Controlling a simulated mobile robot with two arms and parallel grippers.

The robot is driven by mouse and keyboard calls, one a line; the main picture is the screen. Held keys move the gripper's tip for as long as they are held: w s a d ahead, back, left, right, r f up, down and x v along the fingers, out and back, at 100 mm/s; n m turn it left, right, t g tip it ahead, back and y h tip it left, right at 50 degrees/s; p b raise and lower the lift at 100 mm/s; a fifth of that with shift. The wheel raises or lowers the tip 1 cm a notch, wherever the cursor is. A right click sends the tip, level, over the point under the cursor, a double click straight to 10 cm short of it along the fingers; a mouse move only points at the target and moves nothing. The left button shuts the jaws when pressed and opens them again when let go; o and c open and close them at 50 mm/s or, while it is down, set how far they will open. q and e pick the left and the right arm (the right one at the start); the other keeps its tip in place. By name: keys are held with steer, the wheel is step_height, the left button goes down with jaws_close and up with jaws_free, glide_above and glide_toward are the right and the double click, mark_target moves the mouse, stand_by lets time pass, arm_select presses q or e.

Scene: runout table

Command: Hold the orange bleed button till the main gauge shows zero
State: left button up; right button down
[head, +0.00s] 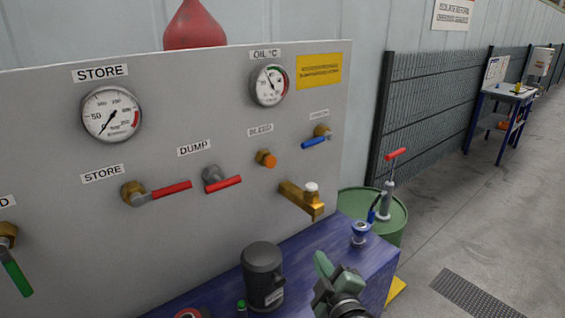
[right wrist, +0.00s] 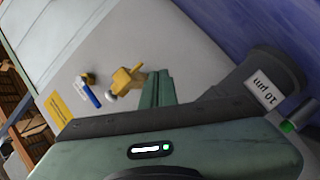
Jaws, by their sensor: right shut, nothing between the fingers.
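The orange bleed button (head: 266,158) sticks out of the grey panel (head: 230,120) under the BLEED label, with nothing touching it. A round gauge labelled STORE (head: 111,114) is at upper left, its needle pointing to the lower left. A smaller gauge labelled OIL °C (head: 269,85) is right of it. I see no gauge labelled main. My right gripper (head: 322,264) is shut and empty, below and right of the button and apart from it. Its green fingers (right wrist: 157,90) also show in the right wrist view, where I cannot make out the button. My left gripper is out of view.
A brass tap (head: 303,199) juts out below the button. Red levers labelled STORE (head: 170,190) and DUMP (head: 222,184) are left of it, a blue lever (head: 314,142) right. A dark canister (head: 262,275) stands on the blue bench (head: 215,285). A green drum (head: 390,215) is beyond.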

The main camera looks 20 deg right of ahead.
steer(key=w+a+r+n+t+y, duration=0.1)
steer(key=a+r+n+t+y, duration=0.2)
steer(key=r, duration=0.5)
steer(key=w+a+r+n+t+y, duration=0.1)
steer(key=w+r+n+t+y, duration=0.15)
steer(key=r+n, duration=0.4)
steer(key=s+a+r+n+g+y, duration=0.1)
steer(key=s+a+r+n+y, duration=0.3)
steer(key=a+r+n+y, duration=0.55)
steer(key=s+a+r+n+g+y, duration=0.15)
steer(key=n+g, duration=0.45)
steer(key=n, duration=0.6)
steer(key=s+a+n+g+y, duration=0.1)
steer(key=a+n+g+y, duration=0.15)
steer(key=n+g, duration=0.7)
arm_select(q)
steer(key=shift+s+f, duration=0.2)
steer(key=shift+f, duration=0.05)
arm_select(e)
steer(key=w+d+n+t+h, duration=0.3)
steer(key=d+h, duration=0.3)
steer(key=d, duration=0.2)
steer(key=w+d+n+t+h, duration=0.3)
steer(key=d+n+h, duration=0.1)
steer(key=d+h, duration=0.3)
steer(key=shift+d+f, duration=0.4)
steer(key=shift+d, duration=0.4)
